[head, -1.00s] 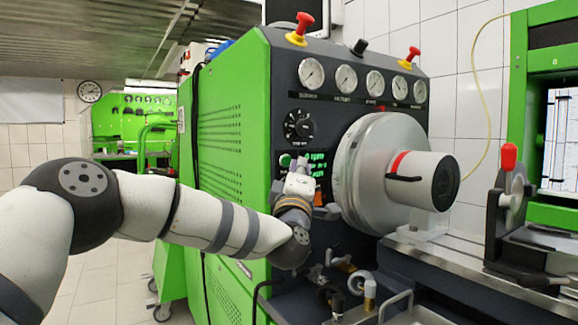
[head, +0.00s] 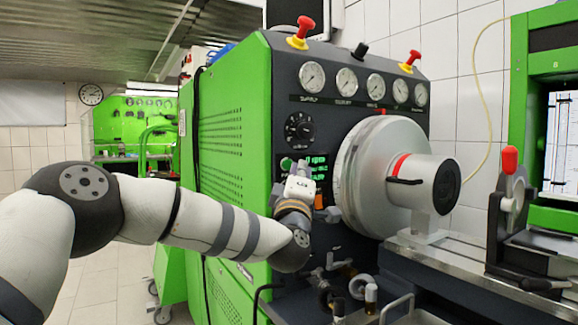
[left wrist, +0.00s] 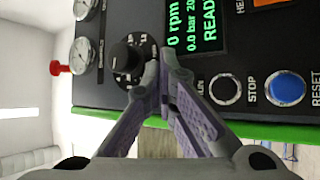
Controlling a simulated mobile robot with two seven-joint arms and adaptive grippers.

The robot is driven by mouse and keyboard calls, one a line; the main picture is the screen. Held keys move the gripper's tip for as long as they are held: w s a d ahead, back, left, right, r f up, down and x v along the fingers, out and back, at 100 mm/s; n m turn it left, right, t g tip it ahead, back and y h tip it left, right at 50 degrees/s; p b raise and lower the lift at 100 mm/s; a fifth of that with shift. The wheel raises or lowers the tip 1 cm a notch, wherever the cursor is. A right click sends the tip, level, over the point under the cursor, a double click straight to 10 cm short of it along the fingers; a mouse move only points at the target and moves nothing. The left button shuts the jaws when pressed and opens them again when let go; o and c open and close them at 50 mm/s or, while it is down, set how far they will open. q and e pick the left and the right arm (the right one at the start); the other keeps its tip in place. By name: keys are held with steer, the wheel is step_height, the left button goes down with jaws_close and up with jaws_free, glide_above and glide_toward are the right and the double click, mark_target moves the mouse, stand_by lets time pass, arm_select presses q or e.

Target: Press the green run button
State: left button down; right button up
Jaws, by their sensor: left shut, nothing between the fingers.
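The green run button (head: 286,163) shows in the head view on the dark front panel, left of the small display with green text (head: 317,168). My left gripper (head: 303,168) is shut and empty, just right of and below the button in that picture. In the left wrist view its closed fingertips (left wrist: 165,60) are over the panel between a black knob (left wrist: 128,56) and the display (left wrist: 195,25), which reads READY. There the fingers hide the run button, with part of its label beside them. I cannot tell whether they touch the panel. My right gripper is not in view.
A dark stop button (left wrist: 226,89) and a blue reset button (left wrist: 285,88) are close to the fingers. A large silver drum (head: 375,175) stands right of the panel. Hose fittings (head: 345,285) are below. Gauges (head: 346,81) and red-topped knobs (head: 300,32) are above.

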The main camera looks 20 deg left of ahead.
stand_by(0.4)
arm_select(q)
steer(key=shift+w+a, duration=0.25)
steer(key=shift+a, duration=0.1)
